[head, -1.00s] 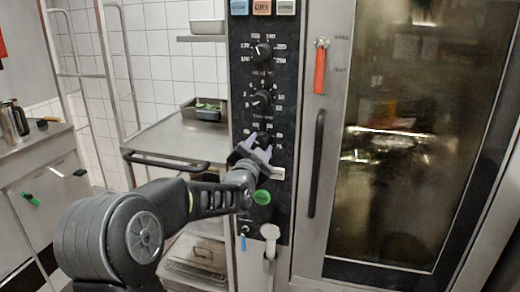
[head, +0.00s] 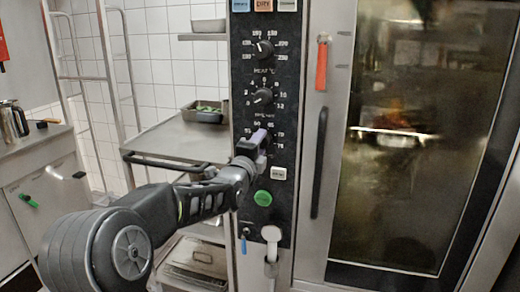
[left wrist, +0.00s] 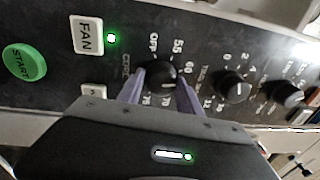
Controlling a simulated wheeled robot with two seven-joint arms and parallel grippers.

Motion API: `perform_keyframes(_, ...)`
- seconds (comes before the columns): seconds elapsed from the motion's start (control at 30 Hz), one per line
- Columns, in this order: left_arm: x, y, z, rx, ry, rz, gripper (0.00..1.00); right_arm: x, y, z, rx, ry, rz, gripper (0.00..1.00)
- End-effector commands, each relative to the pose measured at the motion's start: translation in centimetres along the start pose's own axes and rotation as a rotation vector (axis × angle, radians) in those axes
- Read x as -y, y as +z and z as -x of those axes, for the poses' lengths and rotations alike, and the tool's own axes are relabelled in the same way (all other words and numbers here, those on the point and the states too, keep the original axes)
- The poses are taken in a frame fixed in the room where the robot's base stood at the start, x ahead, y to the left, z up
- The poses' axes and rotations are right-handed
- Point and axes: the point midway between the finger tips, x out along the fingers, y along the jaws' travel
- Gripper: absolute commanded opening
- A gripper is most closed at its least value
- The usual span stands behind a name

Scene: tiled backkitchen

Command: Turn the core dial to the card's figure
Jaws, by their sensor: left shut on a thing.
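The core dial (left wrist: 160,74) is a black knob, the lowest of three on the oven's dark panel. Its scale in the left wrist view shows OFF, 55, 60, 70 and 75. My left gripper (left wrist: 161,90) has its pale purple fingers on either side of this dial, shut on it. In the head view my left gripper (head: 258,142) covers most of the dial. I cannot tell exactly which figure its pointer marks. I cannot make out the card in either view. My right gripper is not in view.
Above are the timer dial (head: 263,96) and the temperature dial (head: 263,49). Below are a white FAN button (head: 278,173) and a green START button (head: 262,198). The oven's door handle (head: 319,162) stands close on the right. A steel counter (head: 180,140) lies left.

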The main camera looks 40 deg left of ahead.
Motion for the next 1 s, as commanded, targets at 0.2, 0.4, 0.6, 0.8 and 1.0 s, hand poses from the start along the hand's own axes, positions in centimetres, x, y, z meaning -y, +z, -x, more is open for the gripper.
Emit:
perform_keyframes(0.2, 0.4, 0.3, 0.0, -0.01, -0.013, -0.204, 0.01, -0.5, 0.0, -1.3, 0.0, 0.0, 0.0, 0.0)
perform_keyframes(0.4, 0.4, 0.3, 0.0, -0.023, -0.011, -0.393, 0.01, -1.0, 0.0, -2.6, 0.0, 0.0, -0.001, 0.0)
perform_keyframes(0.6, 0.3, 0.2, 0.0, -0.038, -0.008, -0.584, 0.01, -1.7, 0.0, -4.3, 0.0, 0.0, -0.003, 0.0)
perform_keyframes(0.8, 0.3, 0.2, 0.1, -0.052, -0.006, -0.773, 0.01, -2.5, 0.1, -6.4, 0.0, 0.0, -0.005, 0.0)
perform_keyframes(1.0, 0.4, 0.1, 0.0, -0.067, -0.003, -0.961, 0.01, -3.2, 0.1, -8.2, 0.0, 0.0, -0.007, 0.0)
